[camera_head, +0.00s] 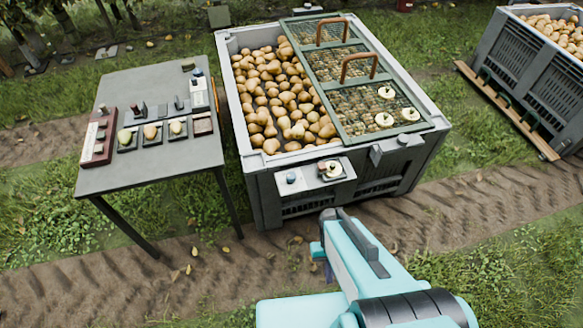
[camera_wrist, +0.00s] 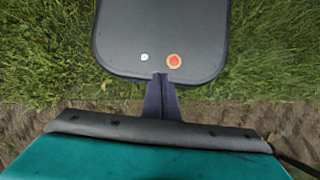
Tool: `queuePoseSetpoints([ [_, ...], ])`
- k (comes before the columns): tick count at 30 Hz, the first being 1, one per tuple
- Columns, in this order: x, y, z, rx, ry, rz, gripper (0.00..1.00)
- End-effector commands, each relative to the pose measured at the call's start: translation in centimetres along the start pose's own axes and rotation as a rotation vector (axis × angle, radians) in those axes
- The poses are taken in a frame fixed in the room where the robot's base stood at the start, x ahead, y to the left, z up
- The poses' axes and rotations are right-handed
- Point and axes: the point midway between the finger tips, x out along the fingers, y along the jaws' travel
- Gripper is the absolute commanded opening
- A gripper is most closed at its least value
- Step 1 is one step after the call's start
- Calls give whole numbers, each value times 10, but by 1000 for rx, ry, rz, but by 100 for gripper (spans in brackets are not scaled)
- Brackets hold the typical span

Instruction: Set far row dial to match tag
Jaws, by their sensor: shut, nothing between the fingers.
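Three pale round dials with small green marks lie on the right part of the green mesh lid (camera_head: 431,125). The farthest dial (camera_head: 386,92) is behind a near left dial (camera_head: 383,119) and a near right dial (camera_head: 410,113). Another pale round piece (camera_head: 333,172) is on a white plate at the crate's front, beside a grey knob (camera_head: 291,178). Tag markings and dial settings are too small to read. My gripper (camera_head: 328,272) is shut and empty, pointing down in front of the crate, apart from every dial. Its closed fingers also show in the wrist view (camera_wrist: 160,78).
The grey crate (camera_head: 259,180) holds many pears; two brown handles (camera_head: 358,66) rise from the lid. A grey table (camera_head: 150,180) at left holds pears on small trays, a red board (camera_head: 98,137) and a white card (camera_head: 198,92). Another pear crate (camera_head: 510,60) stands right.

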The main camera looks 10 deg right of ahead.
Motion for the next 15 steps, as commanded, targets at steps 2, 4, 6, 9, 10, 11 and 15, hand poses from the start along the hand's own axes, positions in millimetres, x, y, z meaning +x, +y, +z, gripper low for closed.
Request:
queuePoseSetpoints([
  [2, -20, 0, 10, 0, 0, 0, 0],
  [4, -28, 0, 15, 0, 0, 0, 0],
  [6, -36, 0, 18, 0, 0, 0, 0],
  [9, -43, 0, 22, 0, 0, 0, 0],
  [10, -44, 0, 23, 0, 0, 0, 0],
  [11, -45, 0, 23, 0, 0, 0, 0],
  [15, -47, 0, 24, 0, 0, 0, 0],
])
